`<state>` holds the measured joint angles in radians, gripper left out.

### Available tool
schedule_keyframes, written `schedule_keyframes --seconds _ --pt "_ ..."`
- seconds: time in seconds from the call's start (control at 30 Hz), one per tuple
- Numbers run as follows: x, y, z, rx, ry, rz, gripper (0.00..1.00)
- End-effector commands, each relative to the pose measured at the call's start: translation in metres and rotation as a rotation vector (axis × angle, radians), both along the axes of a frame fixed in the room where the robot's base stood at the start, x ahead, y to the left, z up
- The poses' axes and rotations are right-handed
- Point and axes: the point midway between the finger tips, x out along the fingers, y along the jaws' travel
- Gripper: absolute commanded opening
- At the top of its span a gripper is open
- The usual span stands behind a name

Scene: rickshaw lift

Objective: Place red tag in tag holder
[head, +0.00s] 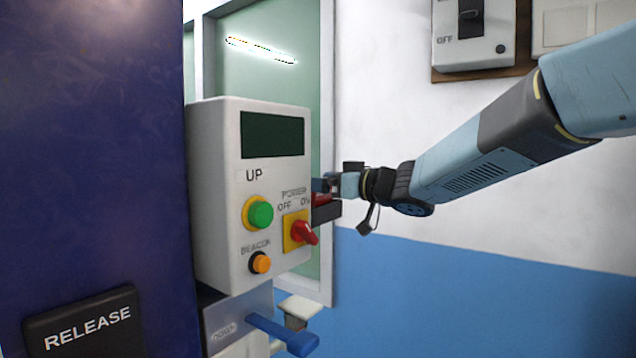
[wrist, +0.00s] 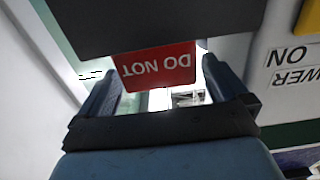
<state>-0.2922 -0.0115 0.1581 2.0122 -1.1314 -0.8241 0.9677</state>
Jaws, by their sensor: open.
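The red tag (wrist: 157,66), with "DO NOT" reading upside down, shows in the wrist view with one edge behind or inside a dark block, which looks like the tag holder (wrist: 150,22). In the head view a bit of the red tag (head: 321,199) shows just above the dark holder (head: 326,213), at the right side of the control box. My gripper (head: 322,185) is at that spot. In the wrist view my gripper (wrist: 160,76) is open, one finger on each side of the tag, with gaps visible. How deep the tag sits is hidden.
The white control box (head: 219,190) has a green UP button (head: 261,214), a red power switch (head: 304,233) and an orange beacon button (head: 261,262). A blue lever (head: 284,335) juts out below. A dark blue panel (head: 95,170) fills the left.

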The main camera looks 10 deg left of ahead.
Motion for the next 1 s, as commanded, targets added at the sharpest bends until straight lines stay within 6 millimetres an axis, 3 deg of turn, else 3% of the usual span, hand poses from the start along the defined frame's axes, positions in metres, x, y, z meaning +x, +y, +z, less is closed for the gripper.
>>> schedule_keyframes --seconds 0.17,0.7,1.0 --pt "-0.004 -0.01 0.002 0.0 0.0 -0.002 1.0" --pt "-0.04 -0.095 0.002 0.001 -0.001 -0.001 1.0" --pt "-0.047 -0.11 0.002 0.001 0.0 0.002 1.0"
